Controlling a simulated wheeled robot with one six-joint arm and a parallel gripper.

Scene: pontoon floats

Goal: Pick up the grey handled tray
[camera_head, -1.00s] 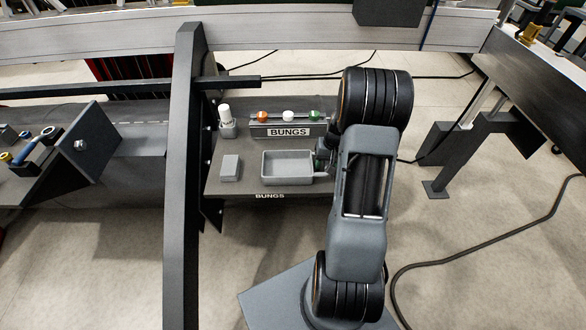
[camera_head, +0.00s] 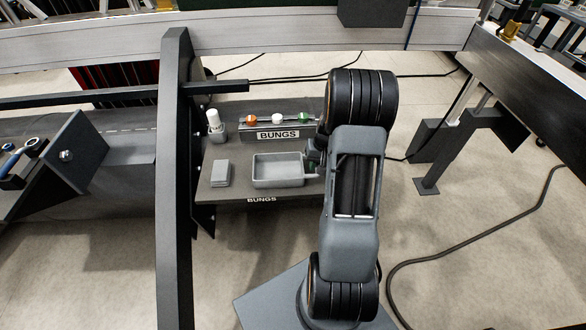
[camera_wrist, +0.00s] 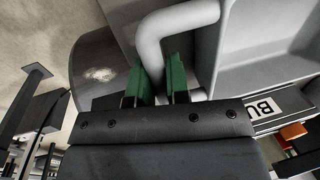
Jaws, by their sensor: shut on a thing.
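The grey handled tray (camera_head: 278,181) is a shallow rectangular box at the right of the dark shelf in the head view. It looks level and empty; I cannot tell whether it touches the shelf. In the wrist view its tray wall (camera_wrist: 238,50) and rounded handle (camera_wrist: 165,30) show close up. My gripper (camera_wrist: 160,82) has green-padded fingers on either side of the handle and is shut on it. In the head view my gripper (camera_head: 313,166) is at the tray's right side, partly hidden by my arm.
A small grey block (camera_head: 221,173) and a white-capped bottle (camera_head: 215,125) in a holder stand left of the tray. Behind it is a rack labelled BUNGS (camera_head: 278,134) with orange, white and green bungs. A dark upright beam (camera_head: 174,180) stands left of the shelf (camera_head: 235,193).

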